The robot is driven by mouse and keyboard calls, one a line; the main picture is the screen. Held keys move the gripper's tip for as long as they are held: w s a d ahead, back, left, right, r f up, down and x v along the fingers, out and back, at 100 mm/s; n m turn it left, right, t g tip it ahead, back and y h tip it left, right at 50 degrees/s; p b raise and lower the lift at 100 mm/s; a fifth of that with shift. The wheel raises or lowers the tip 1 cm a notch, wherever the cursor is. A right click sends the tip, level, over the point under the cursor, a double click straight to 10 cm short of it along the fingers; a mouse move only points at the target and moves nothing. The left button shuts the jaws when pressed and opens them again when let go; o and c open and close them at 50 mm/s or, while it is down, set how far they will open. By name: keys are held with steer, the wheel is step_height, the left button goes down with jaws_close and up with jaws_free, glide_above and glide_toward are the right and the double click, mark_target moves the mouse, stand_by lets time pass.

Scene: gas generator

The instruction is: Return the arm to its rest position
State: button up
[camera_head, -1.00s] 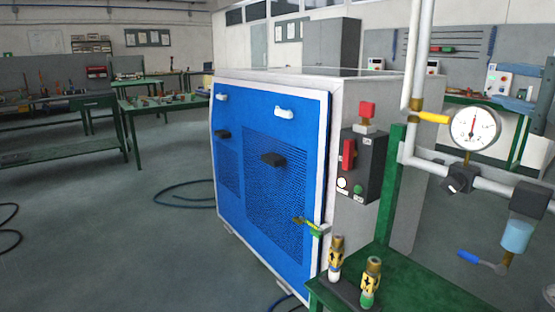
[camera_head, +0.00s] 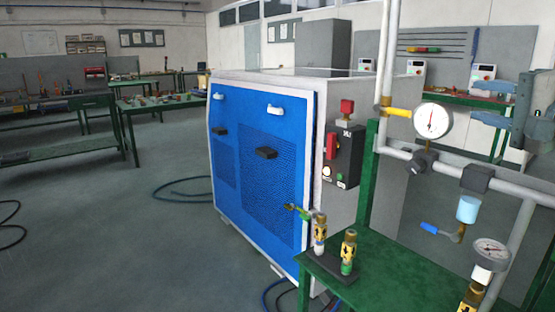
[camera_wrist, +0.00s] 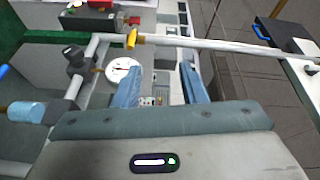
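My gripper (camera_head: 477,100) shows at the right edge of the head view, its blue-grey fingers pointing left in the air beside the pipework. In the wrist view my gripper (camera_wrist: 160,70) has its two blue fingers well apart, with nothing held between them. The fingers are close to a white pipe (camera_wrist: 215,47) and a round dial gauge (camera_wrist: 124,72) in that view. I cannot tell the exact distance to them. The rest of my arm is mostly out of the head view.
A blue-fronted generator cabinet (camera_head: 262,170) stands in the middle. White pipes carry a pressure gauge (camera_head: 432,121), a yellow-handled valve (camera_head: 397,112) and a blue-handled valve (camera_head: 440,232). A green table (camera_head: 390,275) holds two brass fittings (camera_head: 334,245). Open floor (camera_head: 120,230) lies to the left.

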steer(key=s+a+f+n+g+p, duration=0.1)
steer(key=a+f+n+g+p, duration=0.3)
steer(key=a+p, duration=0.4)
steer(key=a+f+n+g+p, duration=0.2)
steer(key=a+f+g+p, duration=0.25)
steer(key=a+p, duration=0.4)
steer(key=s+a+f+n+g+h+p, duration=0.4)
steer(key=s+a+n+g+p, duration=0.2)
steer(key=s+p, duration=0.3)
steer(key=shift+s+f+n+p, duration=0.4)
steer(key=shift+s+n, duration=0.2)
steer(key=shift+s, duration=0.65)
